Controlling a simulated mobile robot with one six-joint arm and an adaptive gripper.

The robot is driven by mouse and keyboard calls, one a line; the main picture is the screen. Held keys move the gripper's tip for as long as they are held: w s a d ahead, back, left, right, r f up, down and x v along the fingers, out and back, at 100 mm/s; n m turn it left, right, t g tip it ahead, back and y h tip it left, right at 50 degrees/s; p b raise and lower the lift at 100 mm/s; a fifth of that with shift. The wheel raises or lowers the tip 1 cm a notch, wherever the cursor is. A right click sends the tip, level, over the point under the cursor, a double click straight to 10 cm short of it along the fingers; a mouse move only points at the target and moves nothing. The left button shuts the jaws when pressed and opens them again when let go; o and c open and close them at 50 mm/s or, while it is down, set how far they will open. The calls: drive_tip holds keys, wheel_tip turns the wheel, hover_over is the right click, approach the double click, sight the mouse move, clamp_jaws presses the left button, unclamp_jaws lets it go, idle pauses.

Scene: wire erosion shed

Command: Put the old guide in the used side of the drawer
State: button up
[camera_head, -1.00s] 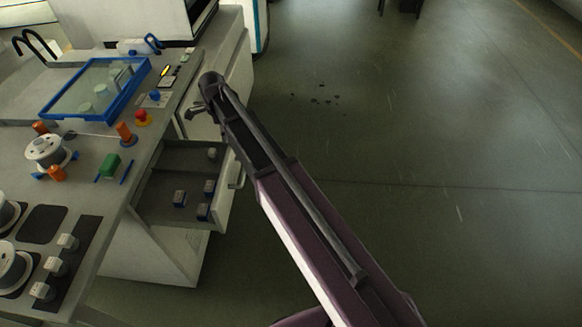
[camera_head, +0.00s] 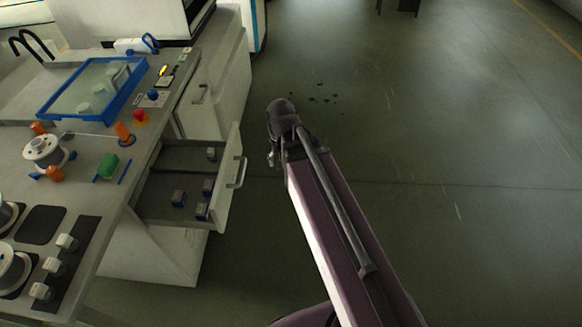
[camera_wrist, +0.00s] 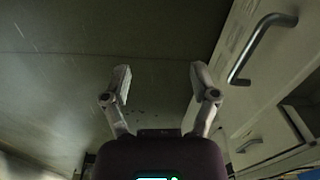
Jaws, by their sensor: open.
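The open drawer (camera_head: 165,212) sticks out from the bench front. I cannot tell which piece, if any, is the old guide, nor read any marking of the used side. My gripper (camera_head: 271,158) is to the right of the drawer, out over the floor and apart from the drawer handle (camera_head: 238,172). In the wrist view my gripper (camera_wrist: 162,82) has its fingers spread with nothing between them.
The bench carries a blue-framed clear cover (camera_head: 92,88), a wire spool (camera_head: 45,152), a green cylinder (camera_head: 108,166), a red button (camera_head: 140,116) and a dark strip of white blocks (camera_head: 67,242). A closed cabinet front (camera_head: 215,97) stands behind the drawer.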

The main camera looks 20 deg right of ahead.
drive_tip(key=shift+s+d+n, duration=0.45)
drive_tip(key=shift+s+n, duration=0.15)
drive_tip(key=shift+s, duration=0.2)
drive_tip(key=shift+s+d+n, duration=0.4)
drive_tip(key=shift+s+n, duration=0.2)
drive_tip(key=shift+s, duration=0.2)
